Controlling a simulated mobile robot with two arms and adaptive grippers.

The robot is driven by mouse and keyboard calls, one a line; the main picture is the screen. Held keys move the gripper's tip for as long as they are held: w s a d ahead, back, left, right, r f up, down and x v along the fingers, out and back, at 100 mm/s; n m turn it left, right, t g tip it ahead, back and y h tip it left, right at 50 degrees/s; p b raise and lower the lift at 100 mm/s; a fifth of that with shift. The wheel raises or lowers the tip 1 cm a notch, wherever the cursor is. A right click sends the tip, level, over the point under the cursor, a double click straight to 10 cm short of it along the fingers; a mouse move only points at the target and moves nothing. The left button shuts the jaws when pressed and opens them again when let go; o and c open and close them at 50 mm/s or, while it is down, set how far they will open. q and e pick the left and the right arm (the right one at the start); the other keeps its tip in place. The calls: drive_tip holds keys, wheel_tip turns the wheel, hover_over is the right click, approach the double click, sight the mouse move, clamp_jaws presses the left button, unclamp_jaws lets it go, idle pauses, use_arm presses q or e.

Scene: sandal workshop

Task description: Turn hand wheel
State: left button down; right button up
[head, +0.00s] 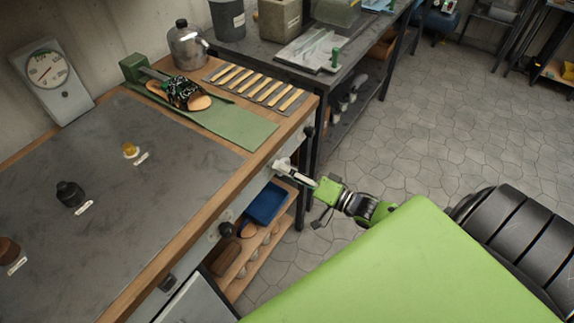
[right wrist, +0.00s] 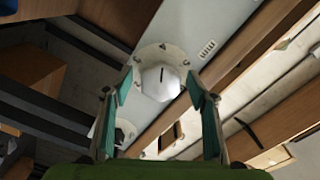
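A white hexagonal knob with a black line, which looks like the hand wheel (right wrist: 160,82), sits on a round bolted plate in the right wrist view. In the head view a small pale part of it (head: 281,164) shows at the bench's front edge. My right gripper (head: 297,175) reaches in from the right, in front of the knob. In the right wrist view its two fingers (right wrist: 160,76) are spread on either side of the knob, with a gap showing on both sides. Contact is not visible. My left gripper is not in view.
The bench top (head: 110,180) holds a gauge (head: 52,75), a sandal (head: 180,93) on a green mat (head: 235,125) and a metal can (head: 187,45). A blue bin (head: 267,203) sits on the shelf below. Floor (head: 430,110) at right is clear.

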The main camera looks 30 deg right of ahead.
drive_tip(key=v, duration=1.2)
idle(0.4)
drive_tip(key=s+f+n+g+h, duration=0.2)
drive_tip(key=s+f, duration=0.2)
drive_tip(key=f, duration=0.6)
drive_tip(key=s+f+n+g+h, duration=0.1)
drive_tip(key=s+f+g+h, duration=0.15)
drive_tip(key=f, duration=0.75)
drive_tip(key=s+f+n+g+h, duration=0.25)
drive_tip(key=s+f, duration=0.25)
drive_tip(key=f, duration=0.5)
drive_tip(key=s+a+f+n+g, duration=0.2)
drive_tip(key=s+a+f+g, duration=0.2)
drive_tip(key=s, duration=0.6)
drive_tip(key=s+a+f+n+g, duration=0.2)
drive_tip(key=s+a+f+g, duration=0.2)
drive_tip(key=s+a+f, duration=0.5)
drive_tip(key=shift+s+a+f+g, duration=0.2)
drive_tip(key=shift+s+g, duration=0.1)
drive_tip(key=shift+s, duration=0.45)
drive_tip(key=shift+n, duration=0.25)
